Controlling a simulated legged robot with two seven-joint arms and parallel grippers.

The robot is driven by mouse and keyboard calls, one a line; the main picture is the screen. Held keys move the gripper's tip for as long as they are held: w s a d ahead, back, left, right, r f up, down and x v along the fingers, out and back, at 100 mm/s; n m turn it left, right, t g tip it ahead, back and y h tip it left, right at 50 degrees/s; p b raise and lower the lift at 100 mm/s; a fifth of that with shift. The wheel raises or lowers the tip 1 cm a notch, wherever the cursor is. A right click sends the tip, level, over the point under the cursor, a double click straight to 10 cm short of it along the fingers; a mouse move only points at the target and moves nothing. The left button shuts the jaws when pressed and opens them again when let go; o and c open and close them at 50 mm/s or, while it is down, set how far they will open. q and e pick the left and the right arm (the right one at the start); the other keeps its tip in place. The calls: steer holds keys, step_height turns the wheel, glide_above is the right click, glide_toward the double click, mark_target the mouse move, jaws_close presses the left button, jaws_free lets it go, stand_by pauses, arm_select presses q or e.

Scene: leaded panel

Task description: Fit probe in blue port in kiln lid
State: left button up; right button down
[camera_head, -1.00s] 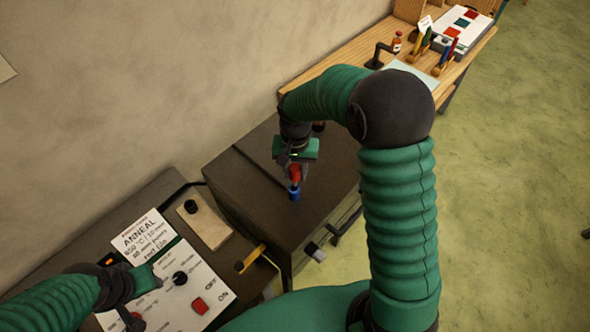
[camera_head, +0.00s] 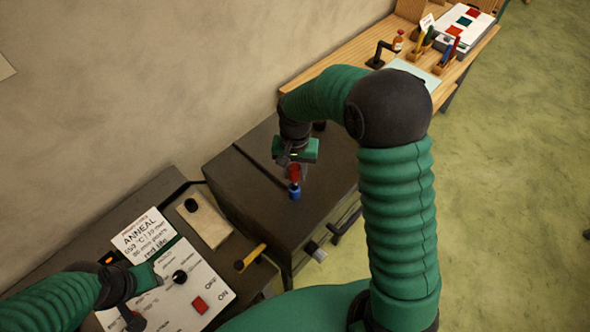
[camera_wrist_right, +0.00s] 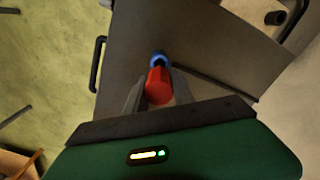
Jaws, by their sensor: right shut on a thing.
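The kiln lid (camera_head: 250,190) is a dark flat top in the middle of the head view. The blue port (camera_head: 295,191) stands up from it; it also shows in the right wrist view (camera_wrist_right: 158,59). My right gripper (camera_head: 294,176) is shut on the red probe (camera_wrist_right: 158,86), directly above the port. The probe's lower end meets the port or is just over it; I cannot tell how deep it sits. My left gripper (camera_head: 146,312) is low at the left over the control panel, partly cut off; its jaws are unclear.
The control panel (camera_head: 218,290) with a knob, a red switch and an ANNEAL card (camera_head: 145,234) lies at lower left. A wooden bench (camera_head: 345,62) with bottle and tools is behind. A yellow-ended handle (camera_head: 250,257) sticks up by the kiln's left front.

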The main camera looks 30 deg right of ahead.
steer(key=shift+d+f, duration=0.15)
steer(key=shift+f, duration=0.25)
steer(key=shift+r, duration=0.15)
steer(key=shift+r+p, duration=3.35)
steer(key=shift+r, duration=0.85)
